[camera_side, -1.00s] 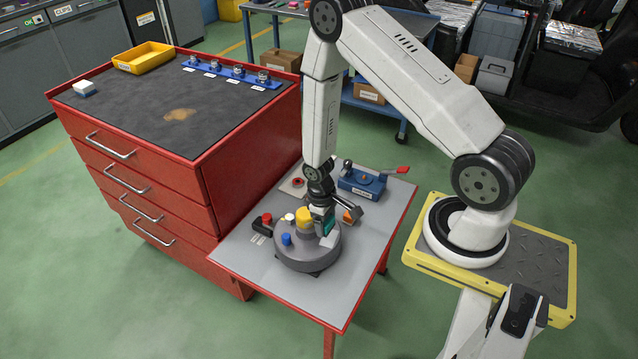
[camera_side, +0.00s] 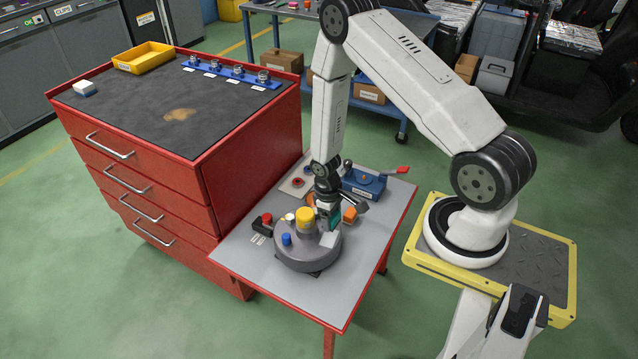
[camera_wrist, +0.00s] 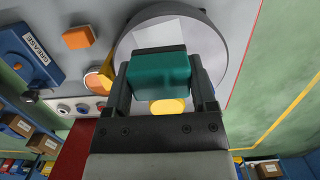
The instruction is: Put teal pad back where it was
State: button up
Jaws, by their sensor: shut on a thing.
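The teal pad (camera_wrist: 160,76) is a block held between the two fingers of my gripper (camera_wrist: 160,68) in the wrist view. My gripper (camera_side: 334,215) is shut on it, and a teal sliver of the pad (camera_side: 335,224) shows in the side view. Both are over the right part of the grey round fixture (camera_side: 300,258) on the low table. A yellow pad (camera_side: 305,214), a blue pad (camera_side: 286,239) and a pale flat patch (camera_side: 329,240) are on the fixture. Whether the teal pad touches the fixture is hidden.
An orange block (camera_side: 350,215), a blue grease box (camera_side: 362,184) and a black box with a red button (camera_side: 264,226) stand around the fixture. The red tool cabinet (camera_side: 250,150) rises at the left. The table's front (camera_side: 330,300) is clear.

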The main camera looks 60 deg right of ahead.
jog(key=s+d+f, duration=0.3)
jog(key=d+f, duration=0.1)
jog(key=d, duration=0.6)
send_over(376, 231)
jog(key=f, duration=0.4)
jog(key=shift+w, duration=0.2)
jog(key=shift+a+f, duration=0.1)
jog(key=shift+f, duration=3.85)
jog(key=o, duration=1.2)
jog(key=shift+f, duration=0.15)
jog(key=shift+o, duration=0.2)
jog(key=shift+r, duration=0.2)
notch_tip(376, 231, up, 12)
jog(key=w, duration=0.1)
jog(key=shift+w, duration=0.25)
